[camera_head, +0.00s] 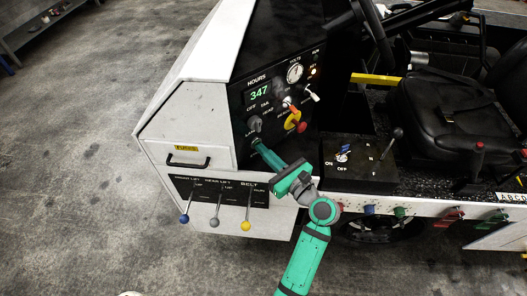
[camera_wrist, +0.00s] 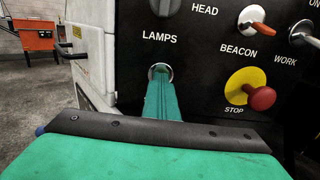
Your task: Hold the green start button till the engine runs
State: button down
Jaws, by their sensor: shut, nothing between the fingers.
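My gripper (camera_head: 257,144) is shut and empty, with its green fingers pointing at the black control panel (camera_head: 277,80). In the wrist view its fingertips (camera_wrist: 160,74) are at a round silver-rimmed fitting (camera_wrist: 152,71) below the LAMPS label. They cover the middle of this fitting. I cannot make out the green start button apart from the green fingers, and cannot tell whether the tips touch or press anything. To the right is the red stop button (camera_wrist: 262,98) on a yellow plate (camera_wrist: 238,82). The hours display (camera_head: 260,93) reads 347.
Toggle switches (camera_head: 311,92) stand out from the panel above the stop button. Levers with blue, grey and yellow knobs (camera_head: 246,226) hang below. A black switch box (camera_head: 352,165) is right of my gripper.

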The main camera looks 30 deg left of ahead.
jog(key=shift+a+r, duration=0.1)
jog(key=shift+r, duration=0.05)
jog(key=v, duration=1.4)
dwell(0.5)
